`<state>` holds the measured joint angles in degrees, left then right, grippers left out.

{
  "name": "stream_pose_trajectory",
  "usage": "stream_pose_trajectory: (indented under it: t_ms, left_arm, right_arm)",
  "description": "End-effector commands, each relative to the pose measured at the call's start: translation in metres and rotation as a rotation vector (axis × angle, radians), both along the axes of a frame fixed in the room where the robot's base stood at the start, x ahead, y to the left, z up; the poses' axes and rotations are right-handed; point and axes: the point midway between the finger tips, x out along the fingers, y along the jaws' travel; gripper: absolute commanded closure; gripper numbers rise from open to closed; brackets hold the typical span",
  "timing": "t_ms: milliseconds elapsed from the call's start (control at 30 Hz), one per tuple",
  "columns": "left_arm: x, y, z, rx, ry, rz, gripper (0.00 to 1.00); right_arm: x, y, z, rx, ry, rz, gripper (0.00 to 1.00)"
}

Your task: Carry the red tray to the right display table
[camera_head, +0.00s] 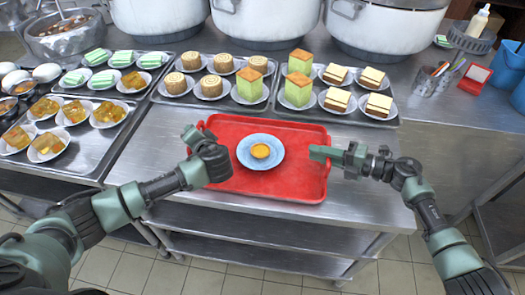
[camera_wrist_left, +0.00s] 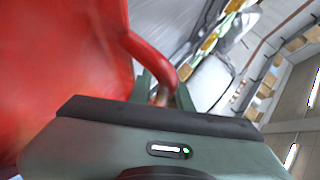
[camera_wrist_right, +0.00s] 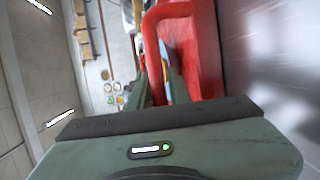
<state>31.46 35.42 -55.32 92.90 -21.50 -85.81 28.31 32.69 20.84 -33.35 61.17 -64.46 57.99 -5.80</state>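The red tray (camera_head: 284,185) lies level over the steel table in the middle of the head view. A blue plate (camera_head: 272,160) with a round golden pastry (camera_head: 260,151) is on it. My left gripper (camera_head: 200,140) is at the tray's left side; in the left wrist view its fingers straddle the red handle (camera_wrist_left: 154,58). My right gripper (camera_head: 322,153) is at the right side, one fingertip over the rim; in the right wrist view its fingers flank the other handle (camera_wrist_right: 152,45). How tightly either grips, and whether the tray touches the table, cannot be told.
Metal trays of plated cakes (camera_head: 250,85) and pastries stand just behind the red tray, with more plates at left. Large stockpots (camera_head: 265,20) line the back. The steel counter at right (camera_head: 450,145) has clear space below a red stand (camera_head: 475,78) and blue basket (camera_head: 509,65).

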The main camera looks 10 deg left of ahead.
Motion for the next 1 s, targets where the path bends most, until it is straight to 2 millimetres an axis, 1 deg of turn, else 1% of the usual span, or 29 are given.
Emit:
stream_pose_trajectory:
  t_ms: [33,333,467,567,800,1000]
  left_arm:
    - [0.000,-0.001,0.002,-0.002,-0.001,-0.002,0.65]
    - [0.000,0.001,0.002,0.002,0.000,0.004,0.65]
    - [-0.006,-0.004,0.005,0.001,0.001,0.003,0.65]
    - [-0.016,-0.014,0.010,-0.001,0.001,0.002,0.65]
    - [-0.051,-0.047,0.031,-0.003,0.000,0.000,0.65]
    - [-0.072,-0.067,0.044,-0.001,-0.001,0.001,0.65]
  right_arm:
    - [0.000,0.001,0.003,0.002,-0.002,0.003,0.65]
    - [0.001,-0.001,0.003,0.000,-0.002,-0.003,0.65]
    - [0.001,-0.001,0.003,0.000,-0.002,-0.004,0.65]
    - [0.001,-0.002,0.003,0.000,-0.002,-0.004,0.65]
    - [0.001,-0.002,0.002,-0.001,-0.001,-0.005,0.65]
    - [0.001,-0.002,0.002,-0.001,-0.002,-0.005,0.65]
